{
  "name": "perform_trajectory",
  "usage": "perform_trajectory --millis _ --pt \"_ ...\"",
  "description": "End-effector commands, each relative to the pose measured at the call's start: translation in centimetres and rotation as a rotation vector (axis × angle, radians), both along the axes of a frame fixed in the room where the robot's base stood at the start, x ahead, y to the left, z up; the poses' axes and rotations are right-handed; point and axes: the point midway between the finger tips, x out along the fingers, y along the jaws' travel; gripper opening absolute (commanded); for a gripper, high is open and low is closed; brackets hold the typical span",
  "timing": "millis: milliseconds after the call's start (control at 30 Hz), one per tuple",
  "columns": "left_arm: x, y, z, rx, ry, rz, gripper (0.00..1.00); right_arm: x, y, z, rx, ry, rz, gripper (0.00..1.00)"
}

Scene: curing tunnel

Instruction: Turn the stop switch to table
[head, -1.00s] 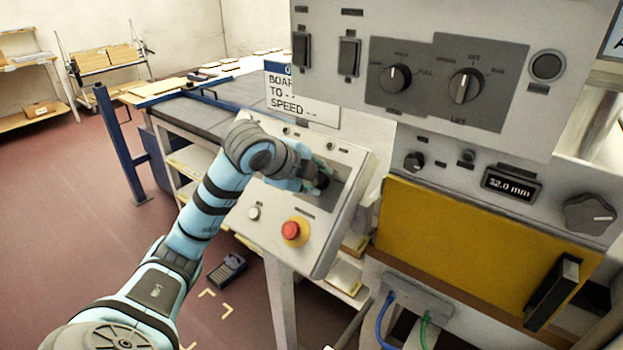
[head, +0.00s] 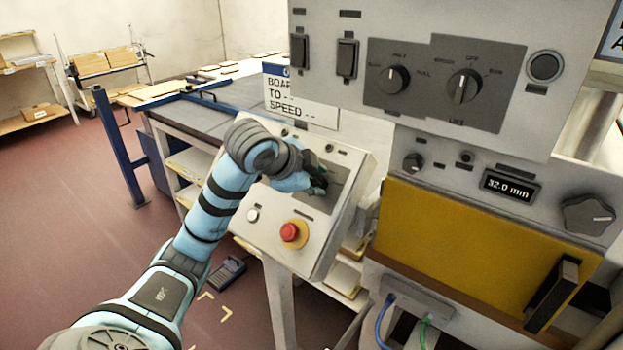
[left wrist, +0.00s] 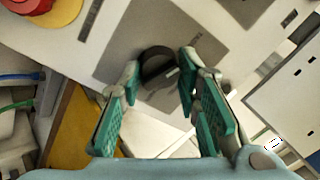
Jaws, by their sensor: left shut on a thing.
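The stop switch looks to be the black rotary knob (left wrist: 156,62) on a dark grey plate of the tilted pedestal panel (head: 268,215). My left gripper (head: 316,178) is at that plate and largely hides the knob in the head view. In the left wrist view the fingertips of my left gripper (left wrist: 160,80) stand on either side of the knob, shut on it. The plate's lettering is too small or covered, so I cannot read which position the knob points to. My right gripper is not in view.
A red mushroom button (head: 291,232) on a yellow base and a small white button (head: 252,215) sit low on the same panel. The machine's control box (head: 425,115) with two selectors rises behind on the right. A yellow cover (head: 455,245) is below it.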

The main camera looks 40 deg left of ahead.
Motion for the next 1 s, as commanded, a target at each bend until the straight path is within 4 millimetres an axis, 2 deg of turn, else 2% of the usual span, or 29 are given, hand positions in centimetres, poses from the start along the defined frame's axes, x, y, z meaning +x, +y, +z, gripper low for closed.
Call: perform_trajectory --millis 233,267,400,767,867,1000 --pt "-0.1 0.0 -0.2 -0.002 0.007 0.000 0.02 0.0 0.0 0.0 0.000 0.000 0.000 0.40" --pt "-0.1 0.0 -0.2 -0.002 0.008 0.000 0.32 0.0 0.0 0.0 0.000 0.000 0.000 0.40" --pt "0.0 0.0 -0.2 -0.001 0.006 0.000 0.50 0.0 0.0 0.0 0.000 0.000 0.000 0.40" --pt "-0.5 0.0 0.5 0.002 0.001 -0.001 0.50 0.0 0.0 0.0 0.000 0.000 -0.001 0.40" --pt "-1.8 -0.1 1.8 0.004 -0.002 0.000 0.50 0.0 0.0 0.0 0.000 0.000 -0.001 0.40" --pt "-4.8 -0.3 4.5 0.007 -0.001 0.002 0.50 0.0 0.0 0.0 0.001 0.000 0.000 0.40"
